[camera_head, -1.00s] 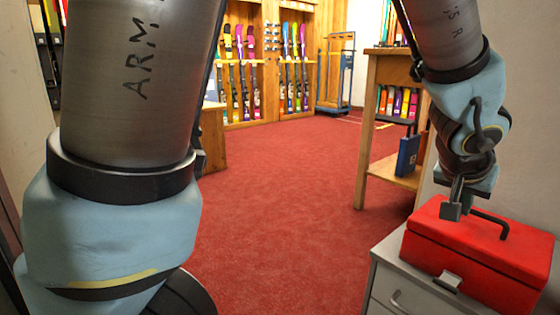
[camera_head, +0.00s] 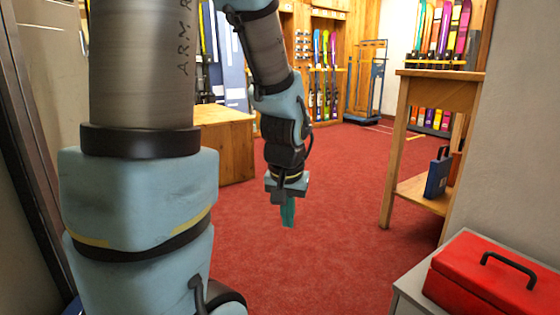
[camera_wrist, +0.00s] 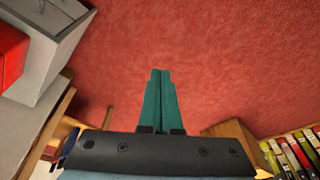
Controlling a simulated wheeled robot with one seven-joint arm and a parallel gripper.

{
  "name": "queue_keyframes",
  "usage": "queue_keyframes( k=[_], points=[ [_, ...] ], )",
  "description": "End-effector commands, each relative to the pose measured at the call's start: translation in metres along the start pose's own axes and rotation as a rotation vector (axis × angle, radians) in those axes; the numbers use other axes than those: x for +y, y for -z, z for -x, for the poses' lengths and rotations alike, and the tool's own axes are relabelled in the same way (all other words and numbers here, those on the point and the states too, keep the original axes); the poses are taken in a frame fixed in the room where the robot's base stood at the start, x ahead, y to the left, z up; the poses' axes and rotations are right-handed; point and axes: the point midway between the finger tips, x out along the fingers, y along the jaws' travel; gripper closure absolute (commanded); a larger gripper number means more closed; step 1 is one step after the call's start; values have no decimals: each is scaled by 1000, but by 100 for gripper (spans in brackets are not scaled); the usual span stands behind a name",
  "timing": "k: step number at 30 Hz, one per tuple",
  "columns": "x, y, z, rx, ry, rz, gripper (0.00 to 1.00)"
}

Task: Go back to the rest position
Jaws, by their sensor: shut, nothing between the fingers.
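My gripper (camera_head: 288,212) hangs over open red carpet near the middle of the head view, pointing down. Its teal fingers are together with nothing between them. The closed fingers also show in the wrist view (camera_wrist: 160,100), with only carpet beyond them. My arm is bent, with the forearm coming down from the top of the head view.
A red box (camera_head: 485,275) with a black handle sits on a grey cabinet (camera_head: 412,290) at the lower right. A wooden table (camera_head: 440,90) with a blue case (camera_head: 438,175) on its shelf stands behind. A wooden bench (camera_head: 228,150) is at left. Carpet (camera_head: 340,220) between is clear.

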Motion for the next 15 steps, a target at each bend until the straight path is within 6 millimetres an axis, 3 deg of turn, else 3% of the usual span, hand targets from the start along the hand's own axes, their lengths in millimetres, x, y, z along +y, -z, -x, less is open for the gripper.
queue_keyframes(
  k=[3, 15],
  points=[
    [-28, -14, 10, -38, 6, 66, 100],
    [-74, -52, 26, -118, 0, 193, 100]
  ],
)
